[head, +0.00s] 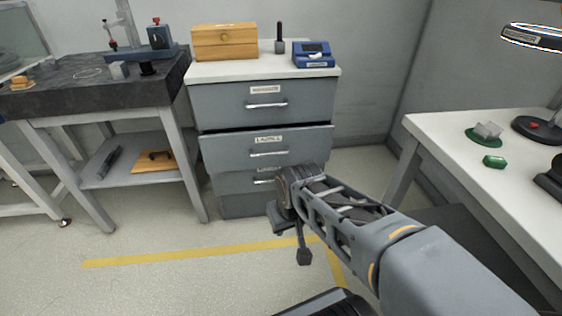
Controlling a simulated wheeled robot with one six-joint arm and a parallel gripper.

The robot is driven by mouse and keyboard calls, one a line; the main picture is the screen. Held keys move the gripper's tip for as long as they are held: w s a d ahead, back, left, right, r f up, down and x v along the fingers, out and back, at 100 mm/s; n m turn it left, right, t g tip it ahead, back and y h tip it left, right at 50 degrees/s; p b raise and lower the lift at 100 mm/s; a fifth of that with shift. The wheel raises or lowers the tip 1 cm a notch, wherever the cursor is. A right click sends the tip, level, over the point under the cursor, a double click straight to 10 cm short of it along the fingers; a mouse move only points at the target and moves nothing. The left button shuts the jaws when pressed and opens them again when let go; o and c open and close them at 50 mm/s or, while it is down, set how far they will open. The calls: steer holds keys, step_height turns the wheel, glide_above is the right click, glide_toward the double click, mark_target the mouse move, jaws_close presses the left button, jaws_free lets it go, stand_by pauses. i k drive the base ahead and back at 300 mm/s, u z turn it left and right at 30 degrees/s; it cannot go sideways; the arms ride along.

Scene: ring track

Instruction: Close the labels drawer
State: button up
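A grey drawer cabinet (199,112) with a white top stands at the back centre. Its top drawer (225,111) looks shut. The middle drawer (224,153) stands out from the cabinet, with a dark gap above its front. My gripper (291,240) hangs in front of the cabinet, low and right, apart from the drawer fronts. Its finger opening is unclear.
A wooden box (224,42) and a blue device (313,54) stand on the cabinet. A dark-topped workbench (95,95) stands left, a white table (480,160) right. Yellow tape (180,254) crosses the open floor in front.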

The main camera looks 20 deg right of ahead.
mark_target(267, 148)
steer(key=k, duration=0.3)
steer(key=u, duration=1.25)
steer(key=i, duration=1.2)
steer(key=z, duration=1.95)
